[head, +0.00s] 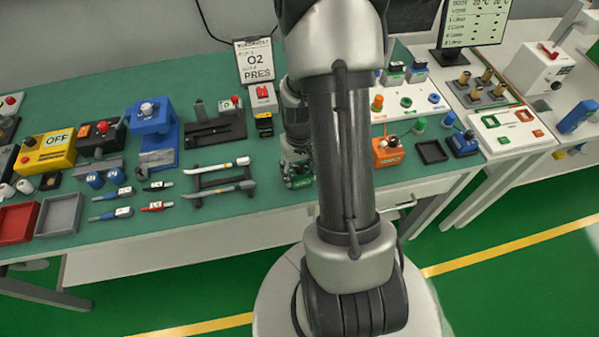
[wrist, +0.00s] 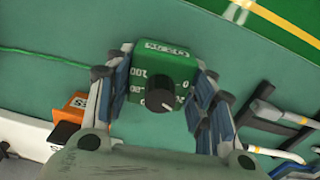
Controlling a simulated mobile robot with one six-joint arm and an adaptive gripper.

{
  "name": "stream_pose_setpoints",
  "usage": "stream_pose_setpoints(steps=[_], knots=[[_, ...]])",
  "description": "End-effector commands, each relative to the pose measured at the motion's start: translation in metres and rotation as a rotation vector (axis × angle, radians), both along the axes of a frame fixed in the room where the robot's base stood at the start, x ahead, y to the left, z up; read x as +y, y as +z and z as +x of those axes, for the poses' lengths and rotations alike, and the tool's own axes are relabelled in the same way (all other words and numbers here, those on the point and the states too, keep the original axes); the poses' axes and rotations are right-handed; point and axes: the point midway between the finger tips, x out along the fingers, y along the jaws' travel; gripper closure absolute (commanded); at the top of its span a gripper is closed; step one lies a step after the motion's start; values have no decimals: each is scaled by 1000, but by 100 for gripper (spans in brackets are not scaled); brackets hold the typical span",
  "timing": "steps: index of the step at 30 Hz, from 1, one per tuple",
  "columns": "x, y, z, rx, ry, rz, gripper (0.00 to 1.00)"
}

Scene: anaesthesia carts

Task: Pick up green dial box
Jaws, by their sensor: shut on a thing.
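The green dial box (wrist: 150,62) has a black round knob and white markings. In the wrist view it sits between the two fingers of my gripper (wrist: 158,90), with a finger against each side. In the head view my gripper (head: 296,165) is low over the green table top, left of my arm's upright link. A bit of the green dial box (head: 300,182) shows there at the fingertips; the rest is hidden by the gripper. I cannot tell whether the box rests on the table or is lifted.
A rack with pen-like tools (head: 218,182) lies left of my gripper. An orange box (head: 388,150) is to the right beyond my arm. The table's front edge is close.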

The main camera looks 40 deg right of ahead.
Motion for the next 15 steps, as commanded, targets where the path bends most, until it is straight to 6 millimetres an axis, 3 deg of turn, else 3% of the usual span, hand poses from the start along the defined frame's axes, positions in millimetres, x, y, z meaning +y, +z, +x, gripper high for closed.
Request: stream_pose_setpoints(steps=[8,15], knots=[[-1,24,1,-4,0,-3,92],[-1,83,2,-7,0,-4,92]])
